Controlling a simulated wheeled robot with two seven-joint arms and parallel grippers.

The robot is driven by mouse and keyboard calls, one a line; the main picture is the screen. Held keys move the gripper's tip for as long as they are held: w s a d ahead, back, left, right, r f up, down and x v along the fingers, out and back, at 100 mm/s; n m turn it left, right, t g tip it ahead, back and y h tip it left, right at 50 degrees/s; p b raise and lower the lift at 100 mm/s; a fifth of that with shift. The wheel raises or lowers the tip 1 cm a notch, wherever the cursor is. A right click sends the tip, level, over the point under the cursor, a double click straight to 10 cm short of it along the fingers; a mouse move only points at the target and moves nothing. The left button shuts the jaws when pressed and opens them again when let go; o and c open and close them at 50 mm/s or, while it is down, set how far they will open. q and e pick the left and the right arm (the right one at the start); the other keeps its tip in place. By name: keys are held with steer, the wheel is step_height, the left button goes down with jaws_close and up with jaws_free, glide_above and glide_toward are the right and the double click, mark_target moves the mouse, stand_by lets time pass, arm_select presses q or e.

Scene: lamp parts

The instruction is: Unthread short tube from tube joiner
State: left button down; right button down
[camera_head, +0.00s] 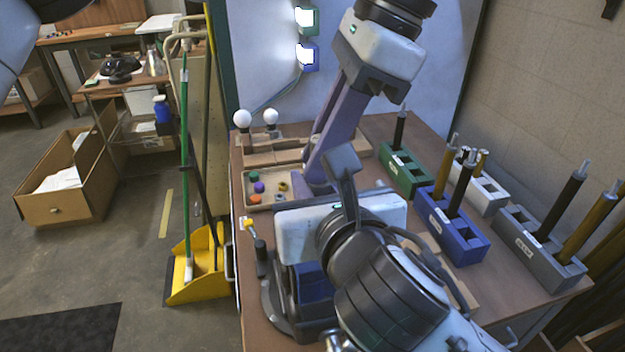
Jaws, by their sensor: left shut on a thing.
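My left gripper (318,184) comes down from the top. Its long fingers are shut, with the tips by the parts tray, but the thing between them is too hidden to make out. My right gripper has a white body (300,228) low over the front of the bench. My own wrist covers much of it, and I cannot tell whether its fingers are open or shut. I cannot make out the tube joiner or the short tube. Dark and brass tubes stand upright in the blue holder (466,243) and the grey holder (530,254).
A green holder (405,181) and a white holder (487,200) stand farther back. A tray (240,190) holds coloured caps and small rings. White bulbs (243,118) stand behind it. A yellow dustpan (200,270) and broom stand left of the bench.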

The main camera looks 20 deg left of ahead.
arm_select(q)
steer(key=shift+n+g+h, duration=0.4)
steer(key=shift+n+g, duration=0.2)
steer(key=shift+n, duration=1.2)
steer(key=c, duration=1.7)
jaws_free()
steer(key=shift+c, duration=0.2)
